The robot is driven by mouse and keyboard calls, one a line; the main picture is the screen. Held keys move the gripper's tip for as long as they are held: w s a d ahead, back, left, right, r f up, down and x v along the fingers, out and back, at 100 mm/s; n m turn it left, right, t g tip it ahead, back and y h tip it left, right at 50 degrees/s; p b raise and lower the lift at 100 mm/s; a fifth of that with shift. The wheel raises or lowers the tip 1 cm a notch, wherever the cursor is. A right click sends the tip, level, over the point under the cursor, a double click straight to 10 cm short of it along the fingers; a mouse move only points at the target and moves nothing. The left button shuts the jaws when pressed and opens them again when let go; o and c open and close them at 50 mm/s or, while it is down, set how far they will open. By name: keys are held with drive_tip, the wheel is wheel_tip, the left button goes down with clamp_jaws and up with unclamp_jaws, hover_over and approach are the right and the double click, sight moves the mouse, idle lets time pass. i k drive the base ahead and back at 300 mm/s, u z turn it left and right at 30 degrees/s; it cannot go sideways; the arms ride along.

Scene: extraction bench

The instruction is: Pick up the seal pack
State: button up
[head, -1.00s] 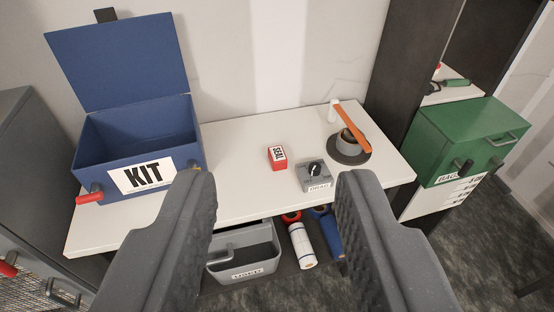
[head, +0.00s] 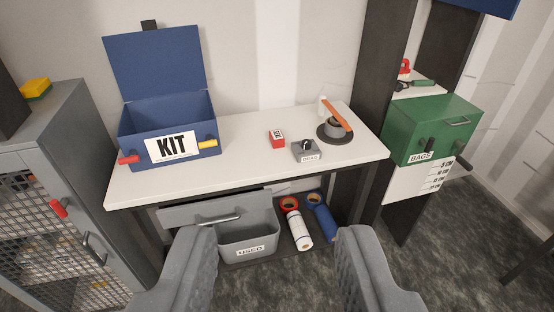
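The seal pack (head: 277,139) is a small red box with a white label marked SEAL. It stands on the white bench top (head: 240,165), right of the kit box and just left of a small grey device. My gripper (head: 277,262) is open, its two grey fingers wide apart low in the picture. Nothing is between the fingertips, and the gripper is well short of the bench and apart from the pack.
An open blue KIT box (head: 194,134) stands left on the bench. The grey device (head: 306,150) and a dark round base with an orange-handled tool (head: 335,129) are right. A USED bin (head: 248,240) and rolls (head: 299,226) sit below. A grey cabinet (head: 75,160) and green box (head: 435,130) flank the bench.

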sight(278, 140)
drive_tip(key=u, duration=0.25)
drive_tip(key=k, duration=0.2)
drive_tip(key=z, duration=0.85)
drive_tip(key=i, duration=1.45)
drive_tip(key=u, duration=0.4)
drive_tip(key=i, duration=1.05)
drive_tip(key=u, duration=0.7)
